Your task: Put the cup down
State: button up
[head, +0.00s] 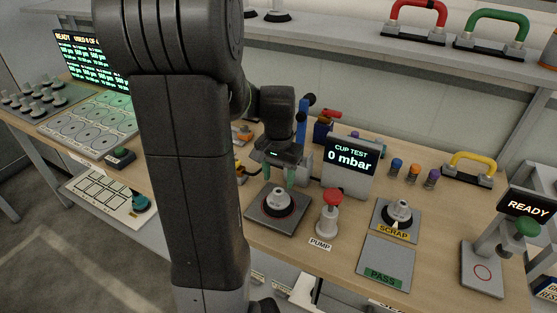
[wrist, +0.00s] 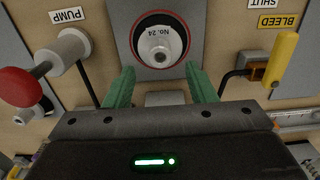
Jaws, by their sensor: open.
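The cup (head: 279,201), a grey suction cup with a pale top, stands upright on the dark square test plate (head: 259,217), inside a red ring. In the wrist view the cup (wrist: 160,45) shows a "No. 24" label. My gripper (head: 279,178) is just above and beside the cup. In the wrist view my gripper (wrist: 162,80) has its green fingers spread apart, with nothing between them. The cup is beyond the fingertips, apart from them.
The red-topped pump knob (head: 331,205) stands close right of the plate. The display (head: 350,162) behind reads "0 mbar". Another cup (head: 398,214) sits on the SCRAP pad; the PASS pad (head: 385,262) is bare. A yellow bleed lever (wrist: 283,60) shows in the wrist view.

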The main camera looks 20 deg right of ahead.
notch_tip(320, 180, up, 6)
dwell(1.4)
